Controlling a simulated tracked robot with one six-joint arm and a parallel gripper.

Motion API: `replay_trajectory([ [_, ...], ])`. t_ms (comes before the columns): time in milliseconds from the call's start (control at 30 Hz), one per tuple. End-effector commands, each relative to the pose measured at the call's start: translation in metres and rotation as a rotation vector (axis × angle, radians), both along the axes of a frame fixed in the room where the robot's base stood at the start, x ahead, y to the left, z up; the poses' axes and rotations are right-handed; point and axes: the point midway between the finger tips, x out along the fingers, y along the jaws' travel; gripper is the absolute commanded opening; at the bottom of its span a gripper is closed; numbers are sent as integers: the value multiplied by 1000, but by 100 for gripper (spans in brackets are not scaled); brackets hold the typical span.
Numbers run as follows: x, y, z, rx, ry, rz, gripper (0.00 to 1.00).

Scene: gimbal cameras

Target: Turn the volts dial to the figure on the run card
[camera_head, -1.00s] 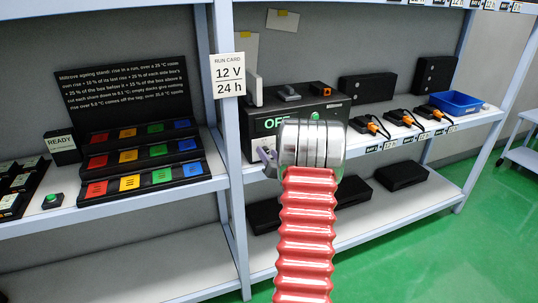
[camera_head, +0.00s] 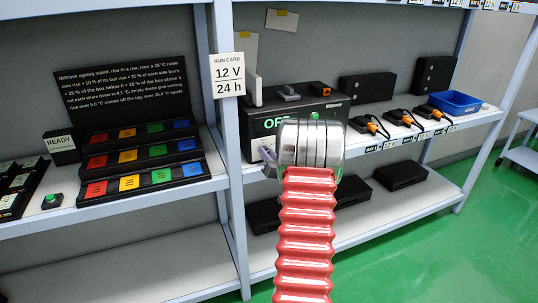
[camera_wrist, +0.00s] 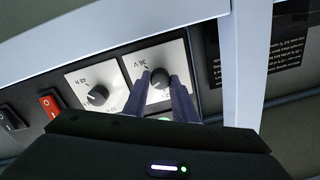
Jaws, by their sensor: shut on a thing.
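The volts dial (camera_wrist: 159,85) is a dark round knob on a white plate marked with a V figure, in the wrist view. My gripper (camera_wrist: 161,80) is shut on it, one finger on each side. Its pointer setting is not clear. The run card (camera_head: 229,75) hangs on the shelf post in the head view and reads 12 V over 24 h. The dark power box (camera_head: 303,104) shows a green OFF on its display. In the head view my arm covers the dials; only a little of my gripper (camera_head: 267,162) shows.
A second dial (camera_wrist: 97,95) on a white plate sits beside the volts dial. A red rocker switch (camera_wrist: 51,104) and a black switch (camera_wrist: 11,117) are further left. The pale shelf post (camera_wrist: 249,60) stands close to the right of my gripper.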

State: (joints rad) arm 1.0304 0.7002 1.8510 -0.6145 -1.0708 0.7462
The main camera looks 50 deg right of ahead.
Motion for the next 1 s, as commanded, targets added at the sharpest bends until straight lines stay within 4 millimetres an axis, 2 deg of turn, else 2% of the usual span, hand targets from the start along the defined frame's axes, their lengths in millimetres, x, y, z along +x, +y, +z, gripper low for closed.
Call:
replay_trajectory([
  [367, -4, -2, -2, -132, 85, -8, 2],
  [1000, -4, -1, -3, -628, 383, -7, 2],
])
